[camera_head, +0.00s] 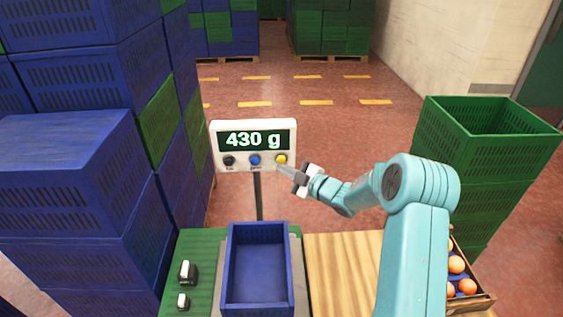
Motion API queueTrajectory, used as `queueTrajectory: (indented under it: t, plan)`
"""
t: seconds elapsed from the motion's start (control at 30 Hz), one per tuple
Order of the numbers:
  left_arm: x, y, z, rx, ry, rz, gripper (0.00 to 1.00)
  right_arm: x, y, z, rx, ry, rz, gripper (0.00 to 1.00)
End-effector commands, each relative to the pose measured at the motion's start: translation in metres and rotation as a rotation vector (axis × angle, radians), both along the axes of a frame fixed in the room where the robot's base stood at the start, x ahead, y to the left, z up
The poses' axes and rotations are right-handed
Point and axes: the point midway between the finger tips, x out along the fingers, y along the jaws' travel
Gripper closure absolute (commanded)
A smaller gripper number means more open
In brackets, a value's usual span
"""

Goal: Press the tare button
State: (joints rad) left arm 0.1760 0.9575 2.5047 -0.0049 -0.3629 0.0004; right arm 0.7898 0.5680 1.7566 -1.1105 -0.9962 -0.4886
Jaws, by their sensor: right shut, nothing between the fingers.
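A white scale display (253,146) on a dark post reads 430 g in green digits. Below the digits are a black button (229,160), a blue button (255,159) and a yellow button (281,159). Their labels are too small to read surely, so I cannot tell which one is tare. My right gripper (281,169) is shut and empty. My left gripper is not in view.
An empty blue crate (230,275) stands on the scale below the display. Stacked blue crates (62,160) rise at left. An open green crate (440,140) tops a stack at right. A box of oranges (484,300) sits at lower right, beside a bare wooden surface (340,270).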

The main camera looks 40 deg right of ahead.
Motion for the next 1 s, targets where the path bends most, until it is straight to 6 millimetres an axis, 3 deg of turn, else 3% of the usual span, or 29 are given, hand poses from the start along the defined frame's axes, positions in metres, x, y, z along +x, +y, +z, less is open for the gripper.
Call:
queueTrajectory:
  t: [1.0]
  plan:
    - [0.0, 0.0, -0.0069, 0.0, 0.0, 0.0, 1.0, 0.0069, -0.0056, -0.0001, 0.0, 0.0, 0.0, 1.0]
